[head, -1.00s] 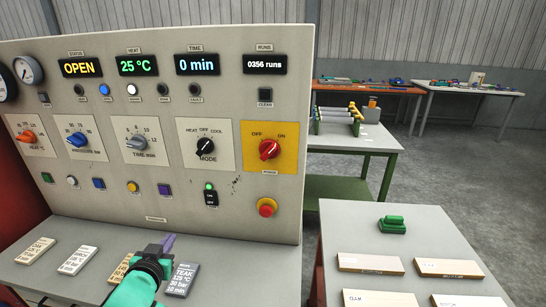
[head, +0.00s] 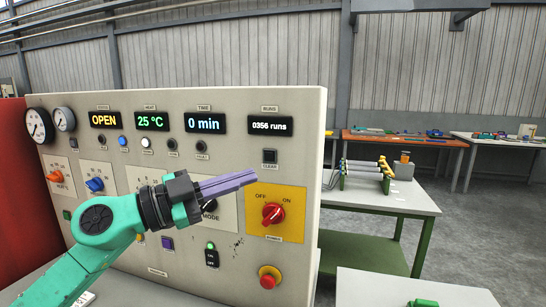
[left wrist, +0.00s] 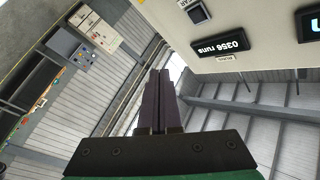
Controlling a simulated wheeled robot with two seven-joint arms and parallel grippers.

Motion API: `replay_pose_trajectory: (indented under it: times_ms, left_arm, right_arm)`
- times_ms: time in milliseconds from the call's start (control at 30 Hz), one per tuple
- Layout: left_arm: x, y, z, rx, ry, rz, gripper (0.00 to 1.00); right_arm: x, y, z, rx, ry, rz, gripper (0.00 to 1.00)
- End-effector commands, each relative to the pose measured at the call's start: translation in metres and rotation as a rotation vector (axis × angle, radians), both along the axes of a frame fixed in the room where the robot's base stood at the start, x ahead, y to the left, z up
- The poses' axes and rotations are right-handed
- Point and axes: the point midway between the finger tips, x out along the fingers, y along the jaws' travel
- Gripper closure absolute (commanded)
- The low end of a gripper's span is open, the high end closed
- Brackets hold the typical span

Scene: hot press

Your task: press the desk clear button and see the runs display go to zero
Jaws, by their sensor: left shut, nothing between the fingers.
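The runs display (head: 270,125) reads 0356 runs on the upper right of the grey panel. It also shows upside down in the left wrist view (left wrist: 219,42). The dark square clear button (head: 270,156) is just below the display, with its CLEAR label under it; it shows at the top of the left wrist view (left wrist: 198,13). My left gripper (head: 256,176) is shut and empty, its purple fingers pointing right. In the head view its tips appear a little below the button, apart from it in the wrist view. My right gripper is not in view.
A red power knob (head: 273,213) on a yellow plate and a red stop button (head: 269,277) are below the fingertips. The mode knob is partly hidden behind my gripper. A green table (head: 420,205) with a fixture stands to the right.

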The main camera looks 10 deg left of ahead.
Motion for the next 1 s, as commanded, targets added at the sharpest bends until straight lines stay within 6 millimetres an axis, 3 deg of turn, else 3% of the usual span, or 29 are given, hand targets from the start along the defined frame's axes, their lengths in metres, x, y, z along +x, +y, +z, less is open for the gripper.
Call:
replay_pose_trajectory:
  times_ms: [267, 700, 1000]
  left_arm:
    - [0.016, -0.001, 0.006, -0.008, 0.0, -0.001, 1.0]
    - [0.078, -0.005, 0.005, -0.007, 0.0, -0.001, 1.0]
    - [0.088, -0.006, 0.0, -0.003, -0.001, -0.001, 1.0]
  right_arm:
    - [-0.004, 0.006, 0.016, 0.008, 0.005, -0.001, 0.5]
    - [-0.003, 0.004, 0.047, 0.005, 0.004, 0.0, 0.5]
    - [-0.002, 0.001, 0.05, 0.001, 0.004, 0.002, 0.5]
